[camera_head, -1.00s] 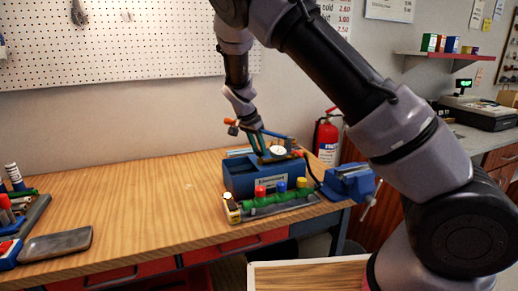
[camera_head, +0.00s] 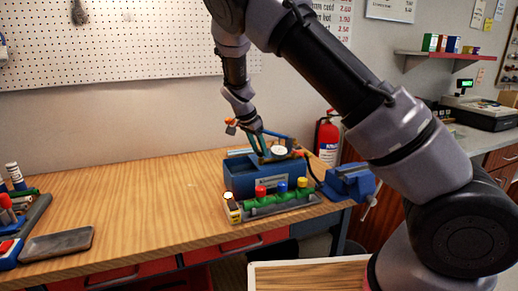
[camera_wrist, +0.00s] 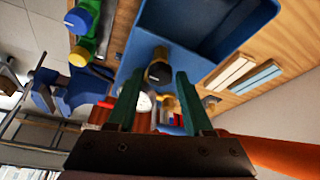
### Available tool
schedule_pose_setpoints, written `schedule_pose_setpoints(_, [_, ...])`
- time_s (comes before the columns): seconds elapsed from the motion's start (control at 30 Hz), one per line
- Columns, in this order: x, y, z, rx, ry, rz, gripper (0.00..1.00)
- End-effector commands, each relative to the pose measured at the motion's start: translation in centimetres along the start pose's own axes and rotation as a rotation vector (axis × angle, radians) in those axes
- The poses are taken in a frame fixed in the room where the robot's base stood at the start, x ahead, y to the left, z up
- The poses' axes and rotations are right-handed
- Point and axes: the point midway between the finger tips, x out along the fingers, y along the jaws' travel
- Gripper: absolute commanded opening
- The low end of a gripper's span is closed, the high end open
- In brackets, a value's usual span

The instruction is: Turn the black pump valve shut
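The black pump valve (camera_wrist: 158,73) is a round dark knob beside a brass fitting on the blue test pump (camera_wrist: 207,50). In the head view, the pump (camera_head: 240,180) stands on the bench, and the valve cannot be made out behind my gripper. My gripper (camera_wrist: 158,76) is open, with its two green fingers on either side of the knob in the wrist view. Gaps show between the knob and both fingers. In the head view, my gripper (camera_head: 262,155) points down over the pump, beside the white gauge (camera_head: 279,150).
A green manifold (camera_head: 262,201) with red, blue and yellow caps lies in front of the pump. A blue vise (camera_head: 350,181) is at the bench's right end. An orange-ended lever (camera_head: 231,128) rises near my gripper. The bench middle (camera_head: 150,200) is clear.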

Motion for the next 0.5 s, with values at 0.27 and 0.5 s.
schedule_pose_setpoints(0.27, [-1.6,-0.1,0.0,-0.002,0.0,-0.004,0.51])
schedule_pose_setpoints(0.5, [-6.5,-0.1,0.1,-0.002,-0.001,-0.006,0.51])
